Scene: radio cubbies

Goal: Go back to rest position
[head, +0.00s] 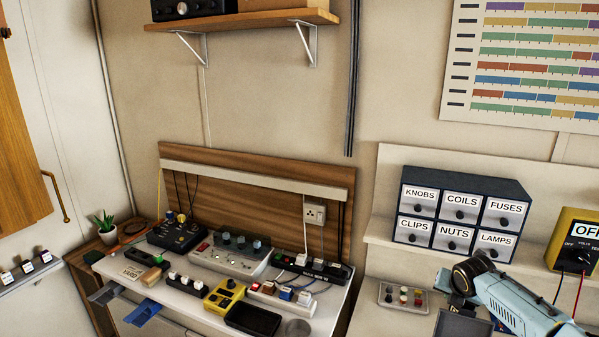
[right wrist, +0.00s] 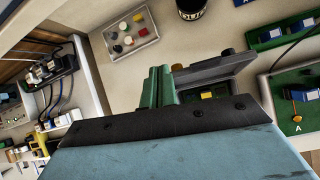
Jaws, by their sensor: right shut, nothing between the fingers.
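My right arm (head: 515,300) reaches in from the lower right in the head view, pale blue with a black joint, in front of the right-hand counter. In the right wrist view its green fingers (right wrist: 159,87) are together and empty. They point over the counter, close to a grey open case (right wrist: 212,72) with a yellow item in it. I cannot tell whether they touch it. My left gripper is not in view.
A labelled drawer cabinet (head: 460,215) stands on the right shelf, beside a yellow meter (head: 575,240). A knob tray (head: 403,298) lies on the counter below. The left desk is crowded with devices, including a yellow box (head: 224,297). A wooden shelf (head: 250,19) hangs above.

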